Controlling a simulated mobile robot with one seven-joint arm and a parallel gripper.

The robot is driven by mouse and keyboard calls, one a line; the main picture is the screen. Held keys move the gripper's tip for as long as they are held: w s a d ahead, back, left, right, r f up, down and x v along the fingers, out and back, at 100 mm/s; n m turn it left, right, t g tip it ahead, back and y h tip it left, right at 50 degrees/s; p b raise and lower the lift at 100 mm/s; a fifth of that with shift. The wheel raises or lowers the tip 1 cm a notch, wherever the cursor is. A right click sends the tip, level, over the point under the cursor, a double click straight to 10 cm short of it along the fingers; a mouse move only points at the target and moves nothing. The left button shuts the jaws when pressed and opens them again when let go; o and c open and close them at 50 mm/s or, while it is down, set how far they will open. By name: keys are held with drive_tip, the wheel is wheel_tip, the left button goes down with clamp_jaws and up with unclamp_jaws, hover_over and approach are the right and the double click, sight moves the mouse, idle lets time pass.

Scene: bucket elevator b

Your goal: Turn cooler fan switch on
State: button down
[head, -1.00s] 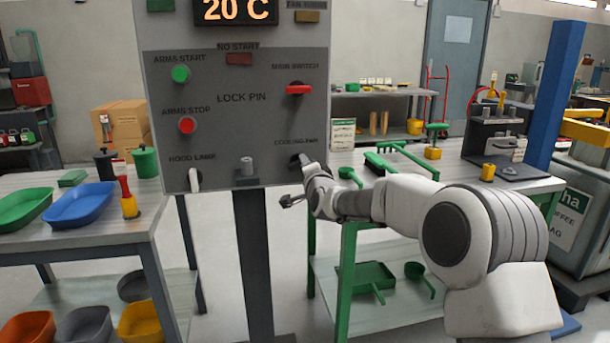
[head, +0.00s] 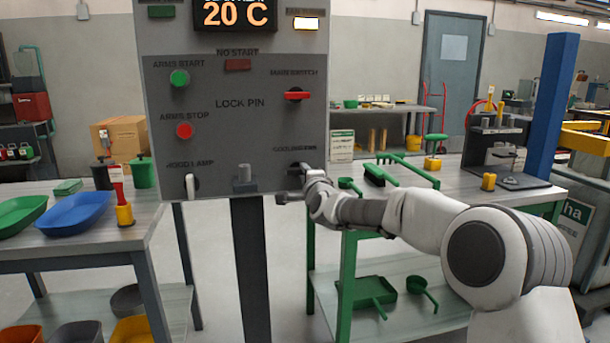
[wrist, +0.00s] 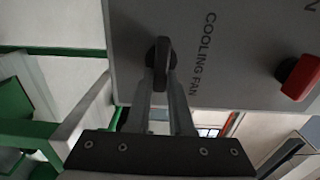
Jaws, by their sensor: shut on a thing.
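The dark cooling fan switch (wrist: 158,63) is at the lower right of the grey control panel (head: 235,130), beside the "COOLING FAN" label. In the wrist view my gripper (wrist: 160,78) is shut on the switch knob, a finger on each side. In the head view my gripper (head: 300,172) is at the panel's lower right edge, and it hides most of the switch. The small fan indicator (head: 307,23) at the panel's top right is lit bright. The display (head: 235,13) reads 20 C.
The red main switch (head: 298,96) is above the fan switch. The lock pin (head: 244,174) and white hood lamp switch (head: 191,186) are to the left. Green-legged table (head: 480,195) with tools stands right of the panel. A blue tray (head: 77,212) lies on the left table.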

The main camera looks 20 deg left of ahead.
drive_tip(key=c, duration=0.8)
unclamp_jaws()
drive_tip(key=shift+s, duration=0.1)
drive_tip(key=p+v, duration=0.2)
drive_tip(key=v, duration=1.5)
drive_tip(key=shift+s, duration=0.15)
